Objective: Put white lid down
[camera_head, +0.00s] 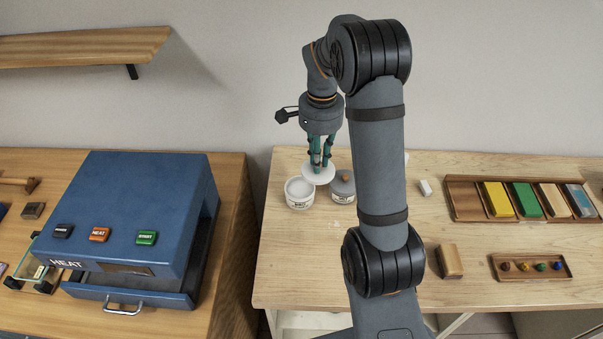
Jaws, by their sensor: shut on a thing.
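My gripper (321,163) points down over the back left part of the right-hand table. It is shut on the white lid (318,176), a flat round disc held level beneath the fingers. A white open jar (299,193) with a printed label stands just to the front left of the lid. A grey-lidded jar (343,187) with an orange-brown knob stands to the front right. In the picture the lid overlaps the back edges of both jars. I cannot tell how far it is above the table.
The light wooden table (285,270) is bare in front of the jars. A blue heating box (140,215) stands on the left bench. To the right lie a small white block (425,188), a wooden block (450,261), a tray of coloured blocks (464,200) and a tray of small balls (530,277).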

